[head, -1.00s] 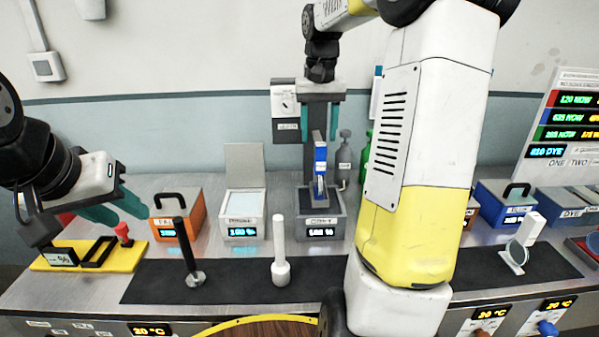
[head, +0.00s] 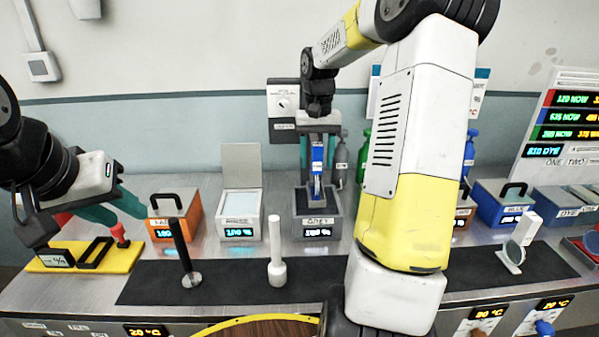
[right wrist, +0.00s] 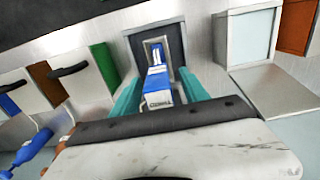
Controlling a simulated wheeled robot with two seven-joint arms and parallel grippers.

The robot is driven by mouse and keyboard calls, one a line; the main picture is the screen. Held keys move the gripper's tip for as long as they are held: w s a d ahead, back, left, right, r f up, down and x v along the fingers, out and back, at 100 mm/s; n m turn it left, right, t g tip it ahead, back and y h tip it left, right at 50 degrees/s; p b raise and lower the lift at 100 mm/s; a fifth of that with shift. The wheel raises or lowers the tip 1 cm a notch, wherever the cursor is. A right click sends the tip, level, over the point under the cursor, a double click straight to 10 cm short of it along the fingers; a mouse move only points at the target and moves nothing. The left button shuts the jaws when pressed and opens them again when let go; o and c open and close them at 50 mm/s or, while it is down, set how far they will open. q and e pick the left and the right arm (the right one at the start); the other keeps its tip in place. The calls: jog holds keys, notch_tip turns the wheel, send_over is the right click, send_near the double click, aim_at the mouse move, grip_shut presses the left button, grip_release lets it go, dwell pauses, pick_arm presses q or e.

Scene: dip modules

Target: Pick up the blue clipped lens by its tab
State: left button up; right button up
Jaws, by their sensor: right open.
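The blue clipped lens (head: 318,158) stands upright in the grey box (head: 318,228), its blue tab at the top. In the right wrist view, the blue tab (right wrist: 158,86) with its white label lies between my teal fingers, and its lower part sits in the box's opening. My right gripper (head: 318,155) points down over the box, open, with a finger on either side of the tab and gaps showing. My left gripper (head: 117,205) is open and empty, above the counter at the left.
An orange box (head: 174,215) and a white box with a raised lid (head: 240,214) stand to the left of the grey box. A dark mat (head: 235,283) in front holds a black rod (head: 184,250) and a white rod (head: 276,255). A round lens (head: 512,252) stands at the right.

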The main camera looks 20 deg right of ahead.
grip_shut()
jog(key=shift+r, duration=0.1)
